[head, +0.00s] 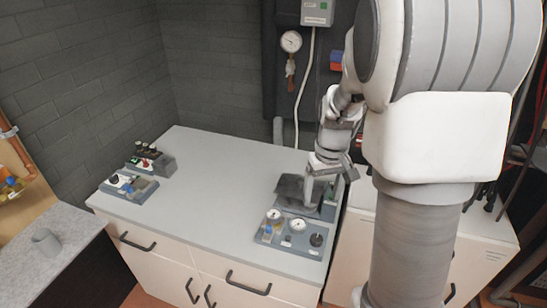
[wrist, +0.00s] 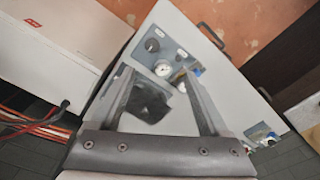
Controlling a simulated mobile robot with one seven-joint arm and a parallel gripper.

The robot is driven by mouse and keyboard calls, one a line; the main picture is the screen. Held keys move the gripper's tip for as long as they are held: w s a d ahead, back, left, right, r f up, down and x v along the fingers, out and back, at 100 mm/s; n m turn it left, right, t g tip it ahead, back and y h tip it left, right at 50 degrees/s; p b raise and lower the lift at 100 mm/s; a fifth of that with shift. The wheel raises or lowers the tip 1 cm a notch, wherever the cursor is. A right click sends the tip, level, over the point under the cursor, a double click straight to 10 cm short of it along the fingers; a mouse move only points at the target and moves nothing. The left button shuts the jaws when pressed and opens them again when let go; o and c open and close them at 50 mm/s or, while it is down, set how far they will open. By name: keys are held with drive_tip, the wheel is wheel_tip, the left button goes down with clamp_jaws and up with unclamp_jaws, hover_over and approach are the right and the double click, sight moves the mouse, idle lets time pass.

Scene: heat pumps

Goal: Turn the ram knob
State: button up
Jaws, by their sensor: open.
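A grey panel (head: 288,251) on the right front corner of the counter carries two round white gauges, a blue-topped part (head: 268,229) and a black knob (head: 316,240). The same black knob (wrist: 152,45) shows in the wrist view, past the tip of the left finger. I cannot read labels, so I cannot tell which knob is the ram knob. My gripper (wrist: 158,73) is open, with a finger on each side of a dark block (wrist: 150,102). In the head view my gripper (head: 309,203) points down just behind the gauges; contact is unclear.
The counter (head: 215,190) is clear in the middle. A wall gauge (head: 291,41) and white cable are behind. My arm hides the right side.

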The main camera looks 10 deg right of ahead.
sight(317, 238)
drive_tip(key=shift+g, duration=0.3)
drive_tip(key=f, duration=0.6)
drive_tip(key=w+d+f+p, duration=0.1)
drive_tip(key=f, duration=0.6)
drive_tip(key=w+f, duration=0.1)
drive_tip(key=f, duration=0.5)
drive_tip(key=shift+d+f, duration=0.25)
drive_tip(key=shift+d, duration=0.1)
clamp_jaws()
